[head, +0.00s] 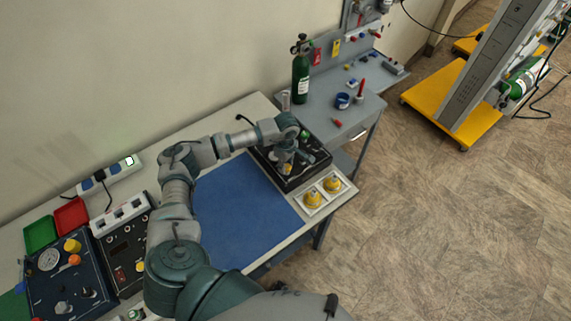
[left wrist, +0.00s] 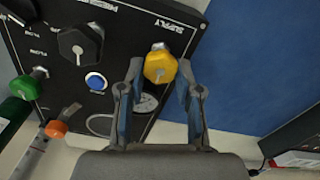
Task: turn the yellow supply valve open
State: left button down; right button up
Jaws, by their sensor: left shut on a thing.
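The yellow supply valve (left wrist: 160,66) is a faceted yellow knob on a black panel (left wrist: 122,48), beside the white SUPPLY lettering. In the left wrist view my left gripper (left wrist: 160,78) has one finger on each side of the knob and is shut on it. In the head view my left gripper (head: 284,166) reaches down over the black panel (head: 262,158) at the far end of the bench, and the valve is hard to make out there. My right gripper is in neither view.
A black knob (left wrist: 80,44), a blue button (left wrist: 96,81) and a gauge (left wrist: 146,102) share the panel. Green (left wrist: 25,87) and orange (left wrist: 56,128) knobs stand at its edge. A white tray with yellow pieces (head: 313,199) sits nearby. The blue mat (head: 240,210) is clear.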

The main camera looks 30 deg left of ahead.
pick_arm(q)
jog(key=shift+d+n+b, duration=0.3)
jog(key=shift+n+b, duration=0.35)
jog(key=shift+n, duration=0.75)
jog(key=n+b, duration=0.1)
jog(key=n, duration=0.2)
jog(key=shift+n, duration=0.3)
jog(key=n, duration=0.3)
jog(key=shift+d+r+n+b, duration=0.1)
jog(key=shift+r+n+b, duration=0.05)
jog(key=shift+n+b, duration=0.2)
jog(key=n, duration=0.3)
jog(key=shift+w+n, duration=0.1)
jog(key=shift+n, duration=0.15)
jog(key=n, duration=0.5)
jog(key=shift+r, duration=0.15)
jog(key=shift+n, duration=2.5)
jog(key=shift+a, duration=0.2)
jog(key=c, duration=0.8)
grip_release()
